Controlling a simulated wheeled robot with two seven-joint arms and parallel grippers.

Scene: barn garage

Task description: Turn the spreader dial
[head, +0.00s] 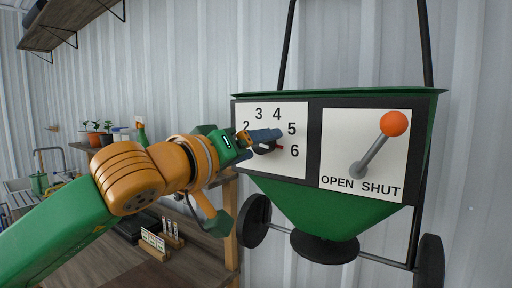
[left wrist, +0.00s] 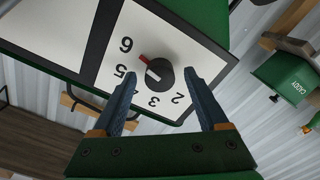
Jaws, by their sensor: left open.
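The spreader dial (left wrist: 159,74) is a round black knob with a red pointer on a white numbered panel (head: 300,112). Its red pointer points near 6, slightly on the 5 side. In the head view the dial (head: 264,149) is partly hidden behind my left gripper (head: 264,137). In the left wrist view my left gripper (left wrist: 160,76) is open, its blue fingers on either side of the dial, with visible gaps on both sides. How far the fingertips are from the panel is hard to tell. My right gripper is not in view.
The green spreader hopper (head: 320,205) has an OPEN/SHUT panel with an orange-knobbed lever (head: 394,124) right of the dial. A wooden workbench (head: 195,262) with small items stands to the left. A green caddy (left wrist: 286,78) shows in the left wrist view.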

